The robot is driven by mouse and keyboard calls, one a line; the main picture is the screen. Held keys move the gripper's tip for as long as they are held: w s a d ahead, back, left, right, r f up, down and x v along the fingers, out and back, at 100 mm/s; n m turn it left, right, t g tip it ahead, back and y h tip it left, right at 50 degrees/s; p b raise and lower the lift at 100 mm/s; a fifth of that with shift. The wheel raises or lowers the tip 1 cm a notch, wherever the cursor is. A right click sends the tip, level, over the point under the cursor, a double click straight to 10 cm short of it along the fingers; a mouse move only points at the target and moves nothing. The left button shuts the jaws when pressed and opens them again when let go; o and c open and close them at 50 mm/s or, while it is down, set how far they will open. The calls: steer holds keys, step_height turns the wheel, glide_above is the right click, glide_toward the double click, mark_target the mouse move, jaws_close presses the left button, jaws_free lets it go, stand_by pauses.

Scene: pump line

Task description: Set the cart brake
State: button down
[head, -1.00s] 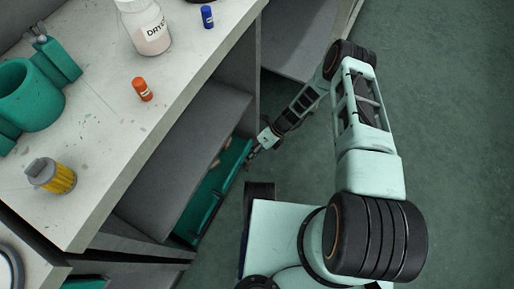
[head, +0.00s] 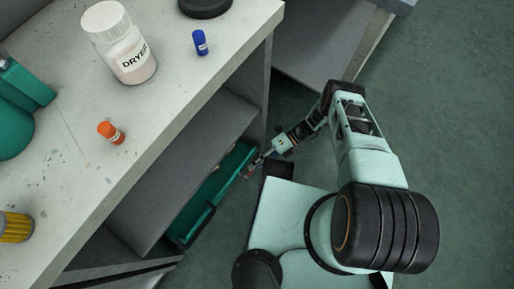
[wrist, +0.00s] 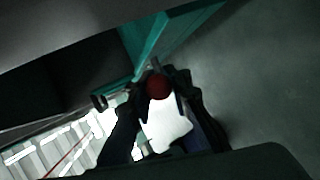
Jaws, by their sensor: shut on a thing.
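A teal cart or tray-like body (head: 228,176) sits low beneath the bench, with a dark handle (head: 200,228) along its outer side. A teal panel (wrist: 172,35) fills the upper middle of the wrist view. A round red knob (wrist: 158,87) shows in front of that panel; it looks like the end of the brake lever, though the lever itself is hard to make out. My gripper (head: 249,172) is low beside the far end of the teal body. In the wrist view, my gripper (wrist: 160,92) has its dark fingers closed around the red knob.
The bench top (head: 165,75) above carries a white DRY-labelled jar (head: 122,45), an orange vial (head: 110,133), a blue vial (head: 201,43) and a yellow ribbed part (head: 15,228). A grey shelf (head: 185,165) overhangs the teal body. Open green floor (head: 455,120) lies to the right.

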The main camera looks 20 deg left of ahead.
steer(key=shift+w+f, duration=0.1)
steer(key=shift+f, duration=0.05)
stand_by(0.4)
steer(key=c, duration=1.8)
jaws_free()
steer(key=shift+o, duration=0.2)
steer(key=v, duration=1.2)
steer(key=shift+f, duration=0.15)
steer(key=shift+w, duration=0.1)
